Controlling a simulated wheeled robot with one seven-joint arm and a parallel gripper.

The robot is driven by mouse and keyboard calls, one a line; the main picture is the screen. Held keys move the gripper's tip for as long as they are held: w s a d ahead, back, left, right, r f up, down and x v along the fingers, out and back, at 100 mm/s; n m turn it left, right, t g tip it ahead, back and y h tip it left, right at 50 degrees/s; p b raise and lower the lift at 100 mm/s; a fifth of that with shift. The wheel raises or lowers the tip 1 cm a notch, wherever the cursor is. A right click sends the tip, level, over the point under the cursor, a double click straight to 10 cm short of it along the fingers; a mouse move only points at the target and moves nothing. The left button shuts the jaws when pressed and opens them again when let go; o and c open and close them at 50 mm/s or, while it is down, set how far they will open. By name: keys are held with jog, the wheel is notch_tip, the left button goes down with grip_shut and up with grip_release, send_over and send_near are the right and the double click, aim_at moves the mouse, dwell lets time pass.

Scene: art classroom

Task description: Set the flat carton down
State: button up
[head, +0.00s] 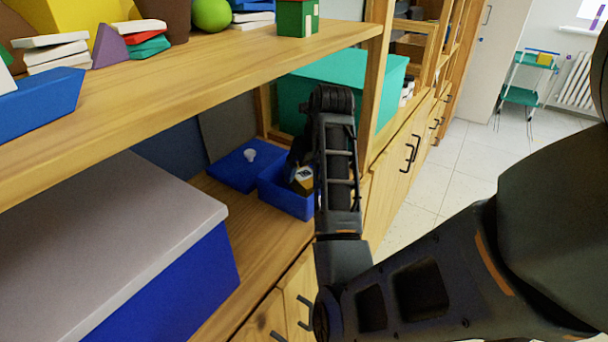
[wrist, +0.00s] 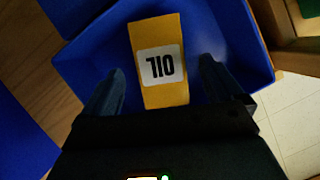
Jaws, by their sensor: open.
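The flat carton is a yellow box (wrist: 158,30) with a white label and black lettering, which appears upside down in the wrist view. It lies in a blue bin (wrist: 85,48), and a small part of the carton (head: 303,180) shows in the head view inside the same bin (head: 285,197). My gripper (wrist: 161,80) is open, with one finger on each side of the carton and visible gaps between them. In the head view, my arm hides the right part of the bin and most of my fingers.
A grey-lidded blue box (head: 90,235) fills the front left. A teal box (head: 385,72) stands behind my arm. An upper shelf (head: 190,62) with several blocks hangs above.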

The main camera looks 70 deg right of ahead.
aim_at(310, 179)
jog(key=shift+v, duration=1.65)
jog(key=shift+c, duration=0.3)
dwell(0.3)
